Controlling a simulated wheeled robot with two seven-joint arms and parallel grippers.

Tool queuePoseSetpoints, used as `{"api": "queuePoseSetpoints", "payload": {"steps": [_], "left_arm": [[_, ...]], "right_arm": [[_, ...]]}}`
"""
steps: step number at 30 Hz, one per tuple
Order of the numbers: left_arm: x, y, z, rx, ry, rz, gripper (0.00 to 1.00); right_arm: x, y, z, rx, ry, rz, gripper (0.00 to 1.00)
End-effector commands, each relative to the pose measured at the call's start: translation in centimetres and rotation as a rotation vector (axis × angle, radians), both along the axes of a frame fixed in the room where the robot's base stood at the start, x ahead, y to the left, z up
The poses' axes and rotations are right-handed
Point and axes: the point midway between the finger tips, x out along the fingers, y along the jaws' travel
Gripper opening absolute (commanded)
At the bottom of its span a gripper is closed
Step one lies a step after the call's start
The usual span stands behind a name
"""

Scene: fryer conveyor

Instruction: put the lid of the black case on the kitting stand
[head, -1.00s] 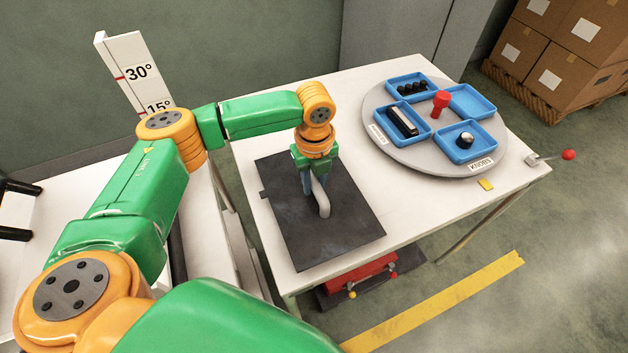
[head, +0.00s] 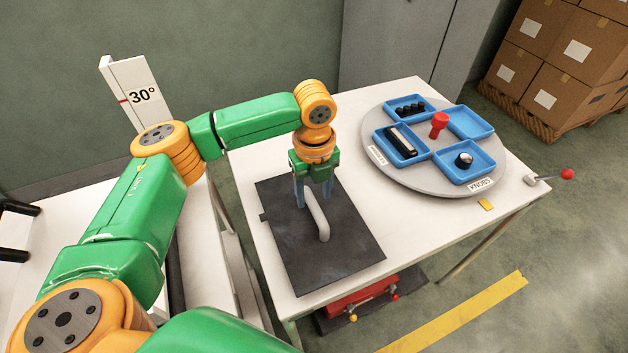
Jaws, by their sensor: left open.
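My left gripper (head: 313,200) is open, pointing down over the lid. Its blue-grey fingers are spread on either side of the handle's upper end; I cannot tell whether either touches it. The rest of the black case cannot be made out. My right gripper is not in view.
A grey turntable (head: 388,172) with blue trays, black parts and a red knob (head: 439,123) fills the table's far right. A red-tipped lever (head: 567,174) sticks out at the right edge. A red object (head: 362,297) sits below the table.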

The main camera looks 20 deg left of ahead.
Motion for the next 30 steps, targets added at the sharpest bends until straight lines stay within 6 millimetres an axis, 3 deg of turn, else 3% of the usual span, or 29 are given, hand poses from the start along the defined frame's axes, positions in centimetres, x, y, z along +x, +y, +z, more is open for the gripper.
{"api": "queuePoseSetpoints", "payload": {"steps": [3, 9, 24, 26, 30], "left_arm": [[0.1, -0.1, 3.4, -0.003, -0.004, -0.001, 0.56], [0.0, -0.1, 6.9, -0.002, -0.001, 0.000, 0.56], [0.0, -0.1, 7.6, 0.000, 0.001, -0.001, 0.56], [0.0, -0.1, 8.3, 0.000, 0.001, -0.001, 0.56], [0.0, -0.1, 12.0, 0.000, 0.001, -0.001, 0.56]], "right_arm": [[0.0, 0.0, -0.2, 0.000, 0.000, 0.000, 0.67], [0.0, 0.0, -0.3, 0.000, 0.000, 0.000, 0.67], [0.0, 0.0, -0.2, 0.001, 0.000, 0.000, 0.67], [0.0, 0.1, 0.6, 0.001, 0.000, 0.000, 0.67], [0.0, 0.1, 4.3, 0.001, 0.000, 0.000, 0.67]]}}
